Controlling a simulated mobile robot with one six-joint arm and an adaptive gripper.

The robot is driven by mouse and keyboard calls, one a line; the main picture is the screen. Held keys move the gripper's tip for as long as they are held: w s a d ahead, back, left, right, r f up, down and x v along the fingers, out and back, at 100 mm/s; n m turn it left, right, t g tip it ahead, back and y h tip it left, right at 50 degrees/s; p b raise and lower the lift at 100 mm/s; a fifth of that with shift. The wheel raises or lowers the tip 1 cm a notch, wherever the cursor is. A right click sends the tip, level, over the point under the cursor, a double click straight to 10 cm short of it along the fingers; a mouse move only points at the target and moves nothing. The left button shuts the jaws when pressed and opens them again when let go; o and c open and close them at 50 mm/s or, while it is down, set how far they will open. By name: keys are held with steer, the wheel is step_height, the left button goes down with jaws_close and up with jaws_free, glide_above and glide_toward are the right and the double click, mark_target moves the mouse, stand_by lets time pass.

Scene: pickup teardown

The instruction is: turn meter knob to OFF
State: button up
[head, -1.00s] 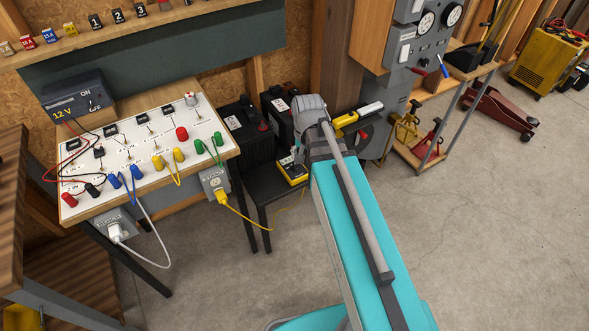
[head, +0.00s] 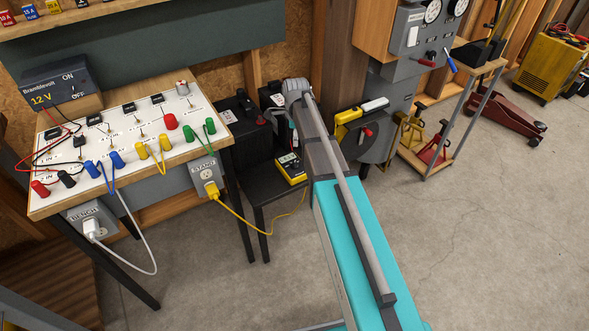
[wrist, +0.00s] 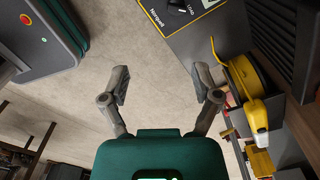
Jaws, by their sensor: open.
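The yellow meter (head: 291,168) with a dark face lies on a low black stand in the head view. Its knob setting is too small to read there. In the wrist view a dark panel with a yellow edge (wrist: 200,38), a black knob (wrist: 177,5) and the word Norquell is cut off by the top edge; it looks like the meter's face. The knob's position is not clear. My gripper (wrist: 167,78) is open and empty, its fingers apart from the panel. In the head view my arm's end is above and behind the meter, and the fingers are mostly hidden.
A yellow-and-white tool (head: 360,110) is to the right of my wrist. The switch board (head: 130,150) with coloured terminals is on the left, and a yellow cord (head: 240,215) hangs below it.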

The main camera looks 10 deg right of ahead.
mark_target(295, 163)
steer(key=shift+w+d+f+m+b, duration=0.1)
steer(key=shift+w+f+m+b, duration=0.2)
steer(key=shift+w+f+m, duration=0.35)
steer(key=shift+w+f+m+b, duration=0.3)
steer(key=shift+w+f+m, duration=0.1)
steer(key=shift+w+m, duration=0.4)
steer(key=shift+f, duration=0.1)
step_height(295, 163, down, 14)
steer(key=b, duration=1.3)
steer(key=shift+r+b, duration=0.25)
steer(key=shift+b, duration=0.15)
jaws_close()
